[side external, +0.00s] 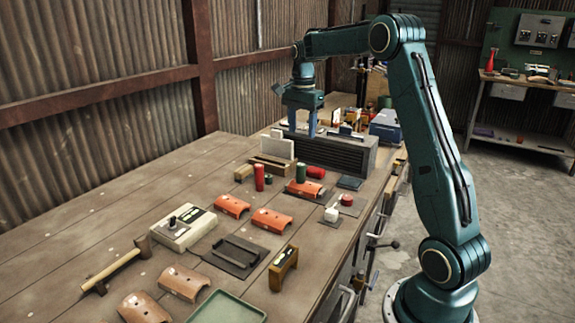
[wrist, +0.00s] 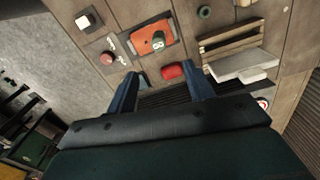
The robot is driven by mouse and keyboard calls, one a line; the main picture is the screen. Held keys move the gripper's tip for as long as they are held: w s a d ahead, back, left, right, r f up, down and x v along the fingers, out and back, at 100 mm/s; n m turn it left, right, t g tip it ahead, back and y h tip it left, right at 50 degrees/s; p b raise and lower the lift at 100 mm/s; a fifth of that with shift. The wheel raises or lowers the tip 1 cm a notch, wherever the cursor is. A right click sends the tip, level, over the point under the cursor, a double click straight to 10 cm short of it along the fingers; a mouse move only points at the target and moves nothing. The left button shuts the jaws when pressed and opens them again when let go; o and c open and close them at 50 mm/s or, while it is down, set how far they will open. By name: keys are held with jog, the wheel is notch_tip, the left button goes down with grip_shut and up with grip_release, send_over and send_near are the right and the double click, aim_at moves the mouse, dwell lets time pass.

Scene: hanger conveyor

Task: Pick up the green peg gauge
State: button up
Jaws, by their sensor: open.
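The green peg gauge (side external: 300,172) appears as an upright green cylinder at the orange curved tile (side external: 301,188) near the middle of the bench. In the wrist view its round end (wrist: 158,41), with light marks, shows over the orange tile (wrist: 143,34). My gripper (side external: 302,132) is open and empty, fingers pointing down, above the dark ribbed box behind the peg. In the wrist view the open fingers (wrist: 163,92) are apart, with the peg beyond their tips. A short dark green cylinder (side external: 268,179) stands to the left, and it also shows in the wrist view (wrist: 205,12).
A red cylinder (side external: 316,172) lies beside the peg; another red one (side external: 259,177) stands to the left. The dark ribbed box (side external: 335,155) is beneath my gripper. More orange tiles (side external: 271,220) lie in front.

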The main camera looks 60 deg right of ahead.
aim_at(301, 164)
jog(key=shift+f, duration=0.1)
jog(key=shift+f, duration=4.2)
jog(key=shift+s+a+f, duration=0.1)
jog(key=shift+f, duration=2.5)
jog(key=c, duration=1.1)
jog(key=shift+r, duration=0.2)
